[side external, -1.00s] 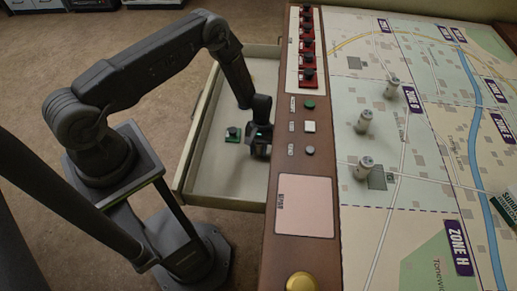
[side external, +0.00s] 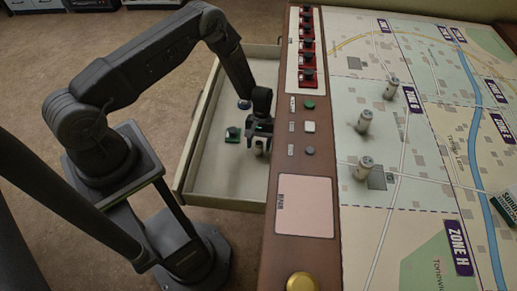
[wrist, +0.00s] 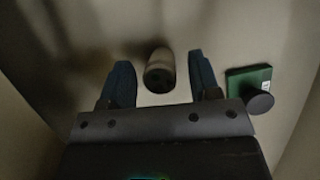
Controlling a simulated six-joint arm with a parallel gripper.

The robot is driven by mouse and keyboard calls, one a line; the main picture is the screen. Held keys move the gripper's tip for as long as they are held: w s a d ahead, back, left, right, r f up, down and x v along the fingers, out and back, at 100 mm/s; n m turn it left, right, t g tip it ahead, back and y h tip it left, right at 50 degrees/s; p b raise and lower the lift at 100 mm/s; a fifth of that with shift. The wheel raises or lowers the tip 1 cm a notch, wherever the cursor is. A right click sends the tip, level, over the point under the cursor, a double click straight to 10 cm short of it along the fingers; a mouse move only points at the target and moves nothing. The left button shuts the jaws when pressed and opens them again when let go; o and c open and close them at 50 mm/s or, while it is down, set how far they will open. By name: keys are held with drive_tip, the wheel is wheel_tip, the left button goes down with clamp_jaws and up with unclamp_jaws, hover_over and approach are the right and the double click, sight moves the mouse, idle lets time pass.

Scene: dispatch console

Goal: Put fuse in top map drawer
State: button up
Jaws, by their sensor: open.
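A pale cylinder with a dark end, the fuse (wrist: 159,75), is inside the open drawer (side external: 207,160). In the side external view the fuse (side external: 261,147) shows just below my gripper (side external: 260,127). In the wrist view my gripper (wrist: 160,60) is open, with a dark blue finger on each side of the fuse and a visible gap to both. The fuse's lower end is hard to make out, so I cannot tell how it rests on the drawer floor.
A green block with a dark knob (side external: 233,134) lies in the drawer, also right of my gripper in the wrist view (wrist: 250,84). The wooden console edge (side external: 257,232) is close on the right.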

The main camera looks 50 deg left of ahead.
drive_tip(key=shift+v, duration=2.55)
drive_tip(key=shift+r, duration=0.15)
wheel_tip(320, 180, up, 17)
drive_tip(key=m+t+y, duration=0.1)
drive_tip(key=m, duration=0.1)
hover_over(259, 142)
drive_tip(key=a, duration=0.2)
drive_tip(key=s+d+r+m+t+y, duration=0.15)
drive_tip(key=s+r, duration=0.25)
drive_tip(key=r, duration=0.9)
drive_tip(key=s+d+r+m+t, duration=0.2)
drive_tip(key=s+r+t, duration=0.1)
drive_tip(key=s+r, duration=0.3)
drive_tip(key=s+d+r+m+t, duration=0.2)
drive_tip(key=s+r, duration=0.4)
drive_tip(key=s, duration=0.5)
drive_tip(key=shift+r+t, duration=0.2)
drive_tip(key=shift+t, duration=0.55)
drive_tip(key=shift+d+m+y, duration=0.1)
drive_tip(key=shift+m+y, duration=0.15)
